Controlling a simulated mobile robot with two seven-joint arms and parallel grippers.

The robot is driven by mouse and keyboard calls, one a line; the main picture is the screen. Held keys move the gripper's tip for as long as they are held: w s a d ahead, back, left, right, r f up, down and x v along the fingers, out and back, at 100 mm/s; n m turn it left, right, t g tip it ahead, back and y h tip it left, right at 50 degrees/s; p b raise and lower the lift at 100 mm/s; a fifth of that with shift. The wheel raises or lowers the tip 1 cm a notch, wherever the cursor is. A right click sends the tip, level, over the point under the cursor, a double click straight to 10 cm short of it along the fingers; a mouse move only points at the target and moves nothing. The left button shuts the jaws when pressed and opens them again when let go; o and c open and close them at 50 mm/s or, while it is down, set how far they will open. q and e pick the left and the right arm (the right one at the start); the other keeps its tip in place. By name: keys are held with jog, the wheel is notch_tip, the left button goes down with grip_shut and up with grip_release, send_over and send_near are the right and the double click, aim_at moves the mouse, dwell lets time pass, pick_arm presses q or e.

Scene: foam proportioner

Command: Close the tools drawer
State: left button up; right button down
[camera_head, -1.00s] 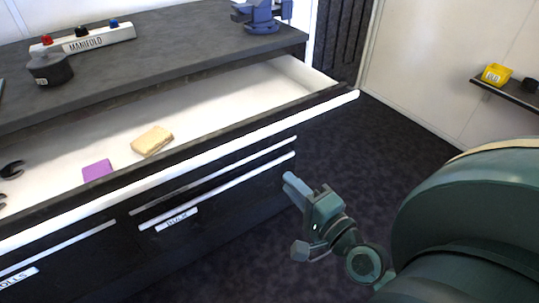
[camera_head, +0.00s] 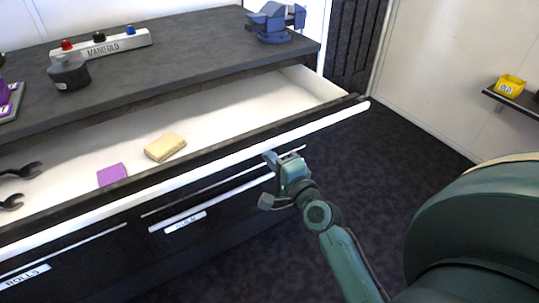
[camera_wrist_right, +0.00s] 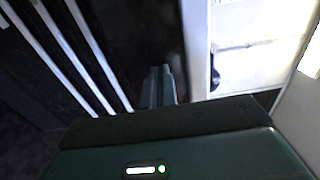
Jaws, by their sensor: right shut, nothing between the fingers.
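The tools drawer (camera_head: 240,115) is pulled open under the dark bench top. Inside lie a tan block (camera_head: 165,147), a purple block (camera_head: 112,174) and dark wrenches (camera_head: 18,172) at the left. Its front carries a long white handle strip (camera_head: 200,171). My right gripper (camera_head: 270,160) is shut and empty, close to the drawer front near its right part; I cannot tell whether it touches. In the right wrist view the shut fingers (camera_wrist_right: 163,85) point at the dark front, beside white strips. My left gripper is not in view.
Lower drawers labelled rolls (camera_head: 25,277) and another (camera_head: 185,223) are shut. On the bench top (camera_head: 190,70) stand a manifold (camera_head: 100,45), a dark round container (camera_head: 69,73) and a blue vise (camera_head: 276,22). A yellow bin (camera_head: 510,86) sits on a wall shelf. Dark floor is free at right.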

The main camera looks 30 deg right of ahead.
jog(key=shift+w, duration=0.25)
